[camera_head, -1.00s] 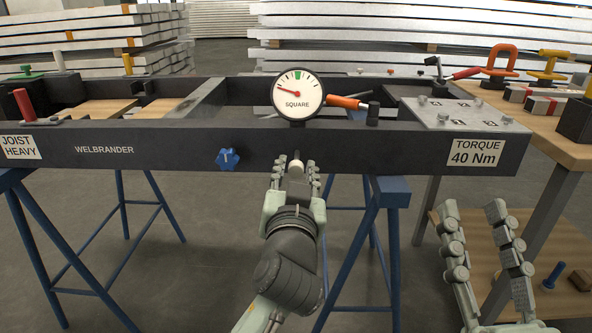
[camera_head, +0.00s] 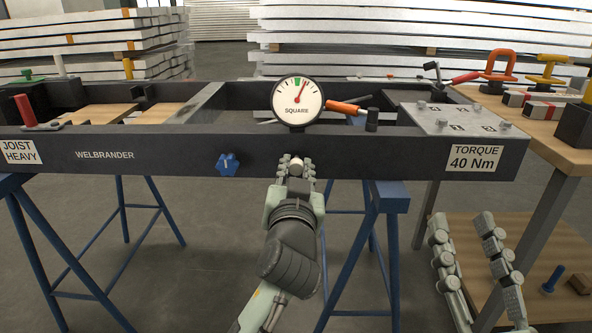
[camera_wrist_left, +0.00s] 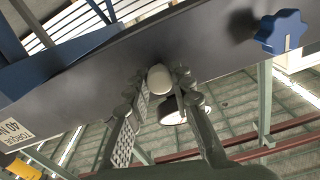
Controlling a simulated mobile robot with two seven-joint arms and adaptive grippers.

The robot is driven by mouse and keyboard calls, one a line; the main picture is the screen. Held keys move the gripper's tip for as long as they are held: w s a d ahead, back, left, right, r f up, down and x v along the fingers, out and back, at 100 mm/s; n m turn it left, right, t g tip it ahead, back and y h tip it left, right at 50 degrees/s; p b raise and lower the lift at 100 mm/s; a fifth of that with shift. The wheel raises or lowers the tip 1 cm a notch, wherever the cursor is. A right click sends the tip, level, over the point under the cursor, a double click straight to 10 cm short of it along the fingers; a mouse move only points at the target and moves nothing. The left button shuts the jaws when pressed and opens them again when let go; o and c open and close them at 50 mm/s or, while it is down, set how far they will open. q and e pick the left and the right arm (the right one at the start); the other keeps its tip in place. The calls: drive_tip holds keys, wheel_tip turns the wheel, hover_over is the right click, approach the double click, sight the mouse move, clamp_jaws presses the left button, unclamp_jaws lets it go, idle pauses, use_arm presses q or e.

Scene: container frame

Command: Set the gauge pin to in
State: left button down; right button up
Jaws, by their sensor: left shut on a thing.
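The gauge pin (camera_head: 297,161) is a pale, round-ended knob on the front face of the dark frame beam, below the gauge. My left gripper (camera_head: 296,168) is shut on it, with one finger on each side. In the left wrist view the pin's pale end (camera_wrist_left: 160,79) shows between the fingertips, close to the beam. The round white gauge (camera_head: 297,102), marked SQUARE, has its red needle pointing up and slightly right, near the green mark at the top. My right gripper (camera_head: 461,228) is open and empty at the lower right.
A blue star knob (camera_head: 228,164) sits on the beam left of my left gripper. An orange-handled tool (camera_head: 348,108) is right of the gauge. Blue trestles (camera_head: 390,195) stand below the beam. A wooden bench (camera_head: 560,140) is at the right.

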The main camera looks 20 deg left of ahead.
use_arm(q)
drive_tip(key=c, duration=1.3)
unclamp_jaws()
drive_tip(key=v, duration=1.2)
